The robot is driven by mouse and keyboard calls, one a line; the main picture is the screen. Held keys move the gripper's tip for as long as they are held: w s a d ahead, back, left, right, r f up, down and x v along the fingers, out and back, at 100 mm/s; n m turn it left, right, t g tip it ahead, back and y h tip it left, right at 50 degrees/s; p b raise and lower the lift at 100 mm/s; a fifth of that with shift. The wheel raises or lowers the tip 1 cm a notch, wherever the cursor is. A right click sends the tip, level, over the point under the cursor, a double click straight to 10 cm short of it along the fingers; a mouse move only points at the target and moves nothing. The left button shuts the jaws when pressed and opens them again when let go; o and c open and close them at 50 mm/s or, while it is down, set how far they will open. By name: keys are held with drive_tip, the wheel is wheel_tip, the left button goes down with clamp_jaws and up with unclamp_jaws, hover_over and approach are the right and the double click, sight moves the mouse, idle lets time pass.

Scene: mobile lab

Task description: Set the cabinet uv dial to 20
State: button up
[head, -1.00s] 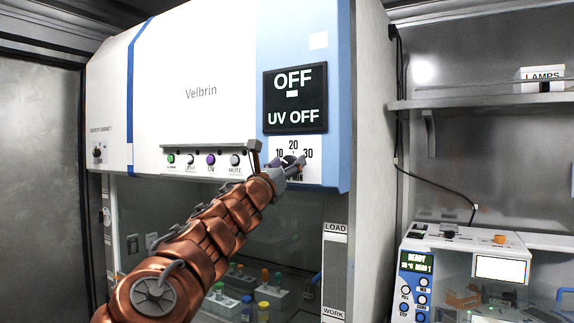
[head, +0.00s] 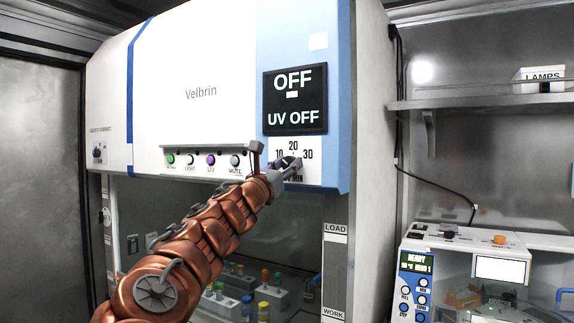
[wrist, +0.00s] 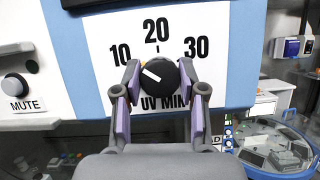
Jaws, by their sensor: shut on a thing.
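The cabinet's UV dial (wrist: 160,82) is a round black knob on a white scale plate (wrist: 205,75) marked 10, 20 and 30, with "UV MIN" below. Its white pointer mark slants up and left, toward the 10 side rather than straight up at 20. My gripper (wrist: 159,68) has one finger on each side of the knob and is shut on it. In the head view my gripper (head: 279,170) is at the plate and largely covers the dial. The cabinet display (head: 295,98) above reads "OFF" and "UV OFF".
A row of buttons, including UV (head: 211,160) and MUTE (head: 235,160), lies left of the dial. Below, behind the glass, stand racks of coloured-cap tubes (head: 265,291). A bench device (head: 470,260) and a shelf (head: 480,101) are at the right.

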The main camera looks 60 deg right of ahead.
drive_tip(key=m+g, duration=0.2)
drive_tip(key=m, duration=0.1)
drive_tip(key=m+g+p, duration=0.1)
drive_tip(key=m, duration=0.3)
drive_tip(key=shift+w+m+g+y, duration=0.2)
drive_tip(key=shift+m+g+y, duration=0.1)
drive_tip(key=shift+g+y, duration=0.1)
drive_tip(key=m+g+y, duration=0.1)
drive_tip(key=m, duration=0.2)
drive_tip(key=m+g, duration=0.1)
drive_tip(key=m, duration=0.2)
drive_tip(key=shift+s+y+p, duration=0.1)
drive_tip(key=shift+y+p, duration=0.2)
drive_tip(key=shift+y, duration=0.1)
drive_tip(key=shift+r+m+g, duration=0.1)
drive_tip(key=shift+m+g, duration=0.2)
drive_tip(key=shift+m, duration=0.1)
drive_tip(key=o, duration=1.1)
drive_tip(key=shift+o, duration=0.2)
drive_tip(key=v, duration=1.2)
